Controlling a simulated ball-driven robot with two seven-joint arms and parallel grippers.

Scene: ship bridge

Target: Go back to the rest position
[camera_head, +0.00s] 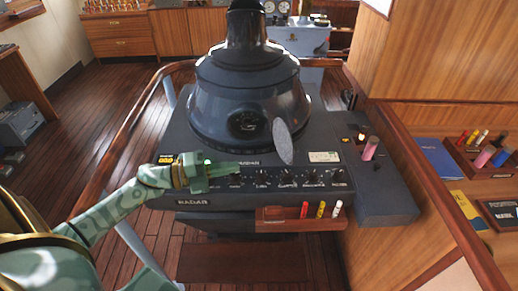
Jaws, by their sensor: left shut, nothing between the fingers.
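My left arm comes in from the left in the head view, green camouflage with brass-coloured bands. Its gripper (238,169) is shut and empty, its fingers pointing right. It is in front of the knob row on the radar console (180,140); I cannot tell whether the fingertips touch the panel. My right arm and gripper are not in view.
A large dark dome (215,75) stands on the console, with a grey oval plate (282,141) in front. Red, yellow and white pens stand in a wooden ledge (270,225) below. A wooden rail (125,130) runs left; a desk (425,125) stands right.

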